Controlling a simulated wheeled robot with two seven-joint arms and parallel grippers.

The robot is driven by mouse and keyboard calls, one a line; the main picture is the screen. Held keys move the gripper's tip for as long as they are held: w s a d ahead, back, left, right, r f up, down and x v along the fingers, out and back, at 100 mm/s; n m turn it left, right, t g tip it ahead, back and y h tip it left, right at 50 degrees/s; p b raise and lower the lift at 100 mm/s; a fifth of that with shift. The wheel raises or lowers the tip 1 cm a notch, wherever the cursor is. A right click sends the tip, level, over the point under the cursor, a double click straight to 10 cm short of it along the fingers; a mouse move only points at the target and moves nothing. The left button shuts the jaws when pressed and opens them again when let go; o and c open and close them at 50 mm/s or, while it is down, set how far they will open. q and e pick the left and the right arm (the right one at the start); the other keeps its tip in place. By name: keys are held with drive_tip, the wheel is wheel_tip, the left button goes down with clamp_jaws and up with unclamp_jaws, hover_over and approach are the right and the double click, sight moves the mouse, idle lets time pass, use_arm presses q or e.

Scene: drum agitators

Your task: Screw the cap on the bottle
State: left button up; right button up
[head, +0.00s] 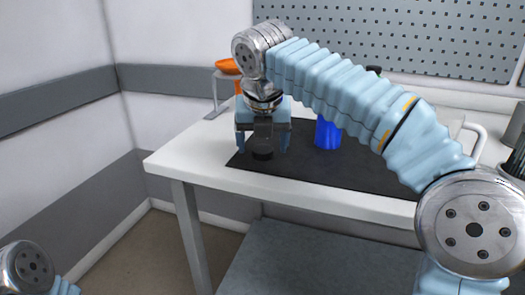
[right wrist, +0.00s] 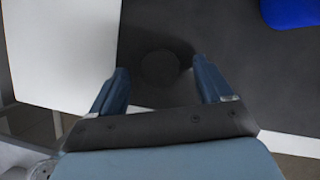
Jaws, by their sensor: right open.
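The blue bottle (head: 328,133) stands on the black mat, partly behind my right arm; part of it also shows in the right wrist view (right wrist: 288,12). A dark round cap (right wrist: 160,69) sits on the mat in the right wrist view, hard to make out against it. My right gripper (head: 263,146) points down over the mat's left part, left of the bottle. Its fingers (right wrist: 167,84) are apart, with the cap showing between them and no visible contact. A dark round shape hangs at the gripper in the head view; I cannot tell whether it is the cap. My left gripper is out of view.
The white table (head: 170,160) carries the black mat (head: 350,175); its left end is clear. An orange dish (head: 228,67) is on a small stand at the back left. A white handled object (head: 475,128) stands at the right. A grey pegboard (head: 420,35) is behind.

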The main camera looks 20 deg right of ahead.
sight(262, 150)
drive_tip(key=shift+w+f, duration=0.15)
drive_tip(key=shift+f, duration=0.25)
drive_tip(key=c, duration=1.1)
drive_tip(key=shift+r, duration=0.2)
wheel_tip(262, 150, up, 10)
drive_tip(key=shift+f, duration=0.2)
drive_tip(key=shift+r, duration=0.1)
